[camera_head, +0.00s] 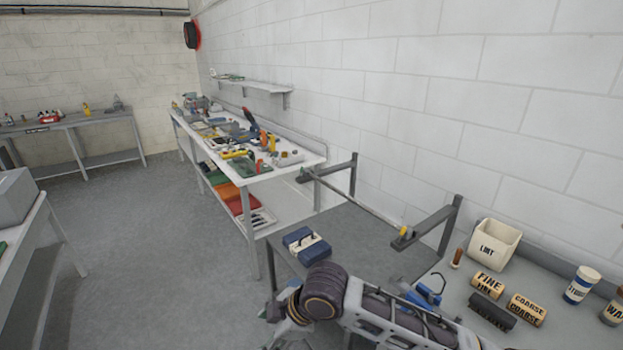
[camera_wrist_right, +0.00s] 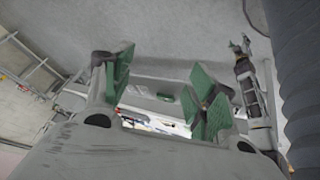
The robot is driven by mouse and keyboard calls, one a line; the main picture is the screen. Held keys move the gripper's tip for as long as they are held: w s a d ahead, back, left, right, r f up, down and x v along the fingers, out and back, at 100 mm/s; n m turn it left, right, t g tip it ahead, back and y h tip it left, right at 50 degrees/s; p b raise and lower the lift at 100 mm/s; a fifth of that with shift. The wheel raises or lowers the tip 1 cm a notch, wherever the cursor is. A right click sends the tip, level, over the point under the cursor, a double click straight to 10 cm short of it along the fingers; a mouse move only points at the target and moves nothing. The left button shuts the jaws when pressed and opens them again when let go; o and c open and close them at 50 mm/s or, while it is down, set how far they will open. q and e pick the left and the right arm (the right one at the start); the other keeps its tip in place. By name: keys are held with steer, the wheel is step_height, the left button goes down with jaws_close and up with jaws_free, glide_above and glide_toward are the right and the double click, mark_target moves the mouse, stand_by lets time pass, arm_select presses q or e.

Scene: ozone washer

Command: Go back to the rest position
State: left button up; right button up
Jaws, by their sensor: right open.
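My right gripper (camera_wrist_right: 164,92) shows in the right wrist view with its two green-padded fingers spread wide apart. Nothing is held between them; the grey surface behind shows through the gap. One of my arms (camera_head: 385,312) crosses the bottom of the head view, bent in front of the grey bench, and its fingers are not clear there. Another arm of mine, apparently the left one, shows at the right of the wrist view, its small gripper end (camera_wrist_right: 240,46) too small to read.
A grey bench (camera_head: 365,240) holds a blue case (camera_head: 306,245). A white lint bin (camera_head: 494,245), labelled rolls and a blue-white canister (camera_head: 581,285) stand at the right. A cluttered white bench (camera_head: 305,158) runs along the wall. Open floor (camera_head: 150,250) lies to the left.

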steer(key=s+d+f+m+t+h, duration=0.15)
steer(key=s+d+f+m, duration=0.35)
steer(key=d, duration=0.5)
steer(key=s+d+f+m+h, duration=0.25)
steer(key=d+m, duration=0.45)
steer(key=d, duration=0.4)
steer(key=s+d+f+m+h, duration=0.2)
steer(key=s+d+f+m, duration=0.3)
steer(key=d, duration=0.5)
step_height(320, 180, down, 34)
steer(key=s+g, duration=0.1)
arm_select(q)
steer(key=s+d, duration=0.3)
steer(key=d, duration=0.4)
steer(key=shift+f+h, duration=0.4)
steer(key=shift+f, duration=0.05)
arm_select(e)
steer(key=s+d+f, duration=0.2)
steer(key=s+f, duration=0.7)
steer(key=s, duration=0.2)
steer(key=s+d+f+g, duration=0.1)
steer(key=s+d+f, duration=0.1)
steer(key=s+f, duration=0.8)
steer(key=shift+s+d+f, duration=0.15)
steer(key=shift+s+d, duration=0.05)
steer(key=shift+s, duration=0.45)
